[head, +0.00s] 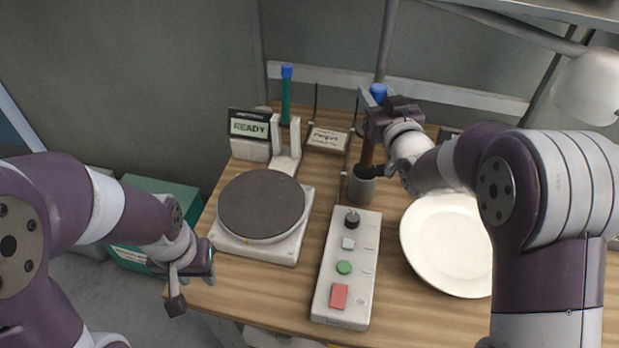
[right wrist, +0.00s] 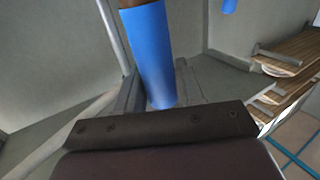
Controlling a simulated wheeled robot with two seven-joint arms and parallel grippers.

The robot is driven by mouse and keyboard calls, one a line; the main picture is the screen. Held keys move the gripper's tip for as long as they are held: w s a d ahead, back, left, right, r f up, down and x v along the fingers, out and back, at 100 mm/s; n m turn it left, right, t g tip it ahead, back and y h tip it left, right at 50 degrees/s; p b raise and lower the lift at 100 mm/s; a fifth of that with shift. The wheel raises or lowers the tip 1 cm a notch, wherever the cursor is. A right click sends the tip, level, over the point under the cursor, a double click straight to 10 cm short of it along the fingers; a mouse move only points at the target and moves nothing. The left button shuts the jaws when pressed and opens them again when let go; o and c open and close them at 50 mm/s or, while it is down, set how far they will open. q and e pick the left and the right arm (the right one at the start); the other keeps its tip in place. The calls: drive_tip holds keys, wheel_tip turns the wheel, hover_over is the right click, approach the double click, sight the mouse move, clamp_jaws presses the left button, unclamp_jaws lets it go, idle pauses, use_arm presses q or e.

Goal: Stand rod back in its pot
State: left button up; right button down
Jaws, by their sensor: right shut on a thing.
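The rod has a blue end (head: 378,92) and a brown shaft (head: 367,152), and stands nearly upright. My right gripper (head: 376,108) is shut on the rod near its blue end. The blue part also shows between the fingers in the right wrist view (right wrist: 152,55).
A hotplate with a dark round top (head: 262,205) stands left of the control box (head: 345,270). A white plate (head: 450,245) lies to the right, under my right arm. A green-and-blue rod (head: 287,95) and a READY display (head: 250,130) stand at the back left. A lamp (head: 588,85) hangs at right.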

drive_tip(key=f, duration=0.3)
drive_tip(key=s+f, duration=0.1)
drive_tip(key=f, duration=0.1)
drive_tip(key=shift+s+d+f, duration=0.1)
drive_tip(key=shift+d+f, duration=0.1)
drive_tip(key=shift+f, duration=0.2)
drive_tip(key=f, duration=0.4)
drive_tip(key=shift+w+a, duration=0.25)
drive_tip(key=shift+w, duration=0.05)
drive_tip(key=shift+f, duration=0.3)
use_arm(q)
drive_tip(key=shift+s+d+r, duration=0.15)
drive_tip(key=shift+s+r, duration=0.25)
drive_tip(key=shift+r, duration=0.15)
use_arm(e)
drive_tip(key=shift+s+d, duration=0.1)
drive_tip(key=shift+d, duration=0.05)
drive_tip(key=shift+f, duration=0.1)
drive_tip(key=c, duration=0.7)
unclamp_jaws()
use_arm(q)
drive_tip(key=shift+f, duration=0.15)
